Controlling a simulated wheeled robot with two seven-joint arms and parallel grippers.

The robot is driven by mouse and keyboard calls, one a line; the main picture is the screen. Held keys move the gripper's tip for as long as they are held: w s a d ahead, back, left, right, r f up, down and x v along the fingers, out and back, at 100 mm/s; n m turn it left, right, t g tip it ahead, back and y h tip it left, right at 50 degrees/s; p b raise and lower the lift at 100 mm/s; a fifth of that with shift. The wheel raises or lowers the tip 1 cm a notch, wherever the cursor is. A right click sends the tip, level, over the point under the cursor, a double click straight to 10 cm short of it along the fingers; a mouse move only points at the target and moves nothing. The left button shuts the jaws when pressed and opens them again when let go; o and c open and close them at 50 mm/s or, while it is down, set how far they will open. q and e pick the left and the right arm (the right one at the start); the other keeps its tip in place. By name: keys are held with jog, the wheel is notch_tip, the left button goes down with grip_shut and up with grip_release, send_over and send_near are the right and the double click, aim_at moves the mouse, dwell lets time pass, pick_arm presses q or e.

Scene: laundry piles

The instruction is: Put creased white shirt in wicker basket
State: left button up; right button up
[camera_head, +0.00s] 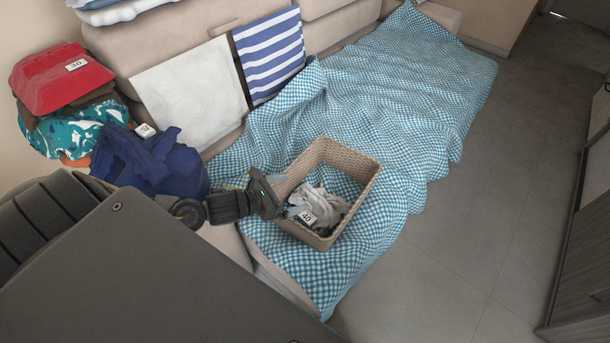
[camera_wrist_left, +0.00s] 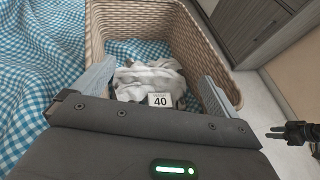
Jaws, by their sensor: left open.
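The creased white shirt (camera_head: 322,203) lies crumpled inside the wicker basket (camera_head: 352,152), toward its near left end, with a tag reading 40 on it. My left gripper (camera_head: 278,197) is at the basket's left rim, beside the shirt. In the left wrist view the gripper (camera_wrist_left: 155,90) is open, its two fingers apart at either side of the shirt (camera_wrist_left: 150,75), and it holds nothing. The basket's woven walls (camera_wrist_left: 205,45) rise around the shirt. My right gripper (camera_wrist_left: 290,133) shows small at the right edge of the left wrist view, away from the basket.
The basket stands on a blue checked blanket (camera_head: 425,85) over a sofa. A navy garment pile (camera_head: 155,165), a red bin-like item (camera_head: 60,78) and a teal patterned cloth (camera_head: 75,130) lie at the left. White (camera_head: 190,90) and striped (camera_head: 270,55) cloths hang on the backrest. The floor (camera_head: 470,240) is clear.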

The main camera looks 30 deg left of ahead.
pick_arm(q)
jog(key=shift+v, duration=1.35)
jog(key=shift+d, duration=0.1)
